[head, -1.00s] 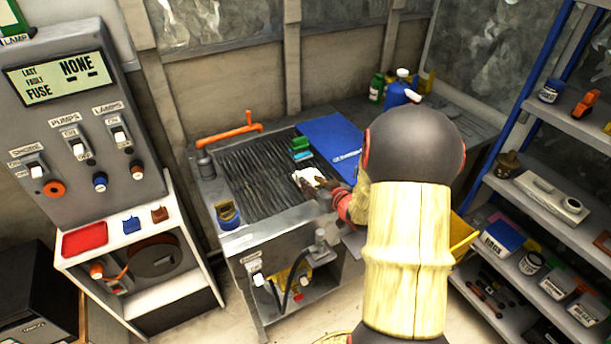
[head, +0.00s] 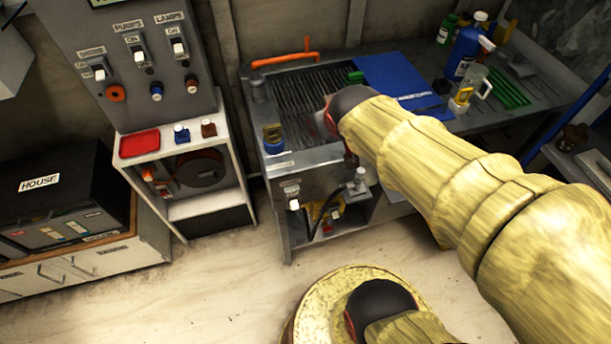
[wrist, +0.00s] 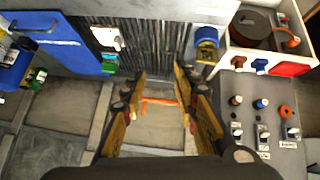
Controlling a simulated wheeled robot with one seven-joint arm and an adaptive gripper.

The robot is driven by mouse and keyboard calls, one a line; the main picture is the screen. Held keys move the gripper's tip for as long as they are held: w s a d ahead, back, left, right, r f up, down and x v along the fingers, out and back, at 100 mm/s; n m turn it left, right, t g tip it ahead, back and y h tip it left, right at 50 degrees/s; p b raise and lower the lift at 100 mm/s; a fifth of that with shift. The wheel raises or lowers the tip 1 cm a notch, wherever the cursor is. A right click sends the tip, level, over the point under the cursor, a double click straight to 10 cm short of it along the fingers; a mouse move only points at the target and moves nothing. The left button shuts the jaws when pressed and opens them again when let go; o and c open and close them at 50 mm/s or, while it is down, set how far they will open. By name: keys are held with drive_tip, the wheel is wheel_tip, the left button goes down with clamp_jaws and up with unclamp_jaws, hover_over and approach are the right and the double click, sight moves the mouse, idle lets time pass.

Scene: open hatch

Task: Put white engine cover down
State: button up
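A small white piece, which looks like the white engine cover (wrist: 104,38), lies on the dark ribbed top of the bench (wrist: 150,35) in the wrist view. It is beside the blue panel (wrist: 65,45) and apart from my fingers. My gripper (wrist: 160,75) is open, with a wide gap and nothing held between its fingers. The ribbed top also shows in the head view (head: 295,95), where my arm hides the white piece and most of the gripper.
An orange pipe (head: 285,60) runs along the back of the ribbed top. A blue-lidded jar (head: 272,137) stands at its left front corner. A switch panel (head: 140,60) stands to the left. Bottles and a clear jug (head: 478,82) stand to the right.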

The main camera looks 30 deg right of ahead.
drive_tip(key=s+a+r+n+g+y, duration=0.1)
drive_tip(key=s+a+r+g+y, duration=0.1)
drive_tip(key=s+a, duration=1)
drive_tip(key=shift+s+a+n+y, duration=0.25)
drive_tip(key=shift+a+n+y, duration=0.2)
drive_tip(key=shift+y, duration=0.15)
